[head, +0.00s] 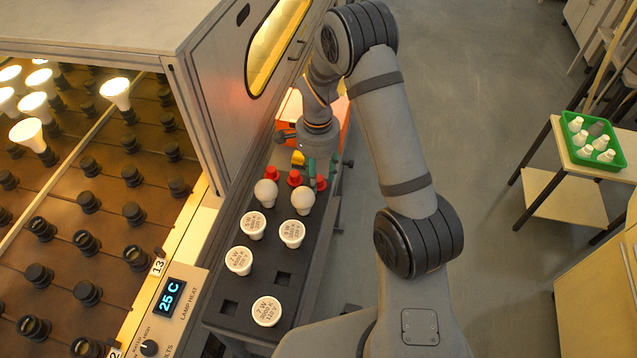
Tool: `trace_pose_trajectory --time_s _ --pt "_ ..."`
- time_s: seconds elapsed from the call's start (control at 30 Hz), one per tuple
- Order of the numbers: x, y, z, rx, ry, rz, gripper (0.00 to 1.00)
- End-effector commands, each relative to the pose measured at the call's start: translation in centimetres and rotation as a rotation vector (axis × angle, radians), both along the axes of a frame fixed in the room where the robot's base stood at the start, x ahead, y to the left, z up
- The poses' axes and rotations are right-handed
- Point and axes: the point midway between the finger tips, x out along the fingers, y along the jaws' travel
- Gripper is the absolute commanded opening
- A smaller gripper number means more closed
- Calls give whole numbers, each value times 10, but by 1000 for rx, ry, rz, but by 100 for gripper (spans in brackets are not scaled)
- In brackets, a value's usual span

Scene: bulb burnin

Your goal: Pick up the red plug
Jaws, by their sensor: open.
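Three red plugs stand at the far end of the dark tray's rows: a left one (258,179), a middle one (295,178) and a right one (320,184). My gripper (322,170) points down at that end, with its green fingers above and around the right plug. The gripper is open. The fingers partly hide the right plug, and I cannot tell whether they touch it.
The dark tray (230,310) also holds two round white bulbs (266,193) (302,201) and several labelled white lamps (266,311). An orange-red box (289,106) is behind my gripper. The lamp rack (60,210) is left. A green tray (610,160) stands on a cart at right.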

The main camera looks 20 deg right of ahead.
Motion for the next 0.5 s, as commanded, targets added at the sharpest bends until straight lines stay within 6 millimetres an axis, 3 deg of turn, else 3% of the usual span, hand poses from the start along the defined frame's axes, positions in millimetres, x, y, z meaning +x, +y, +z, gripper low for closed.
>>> trace_pose_trajectory --time_s 0.27,0.5 --pt "0 -1 -3 0 -2 0 43" --pt "0 -1 -3 0 -2 0 29"
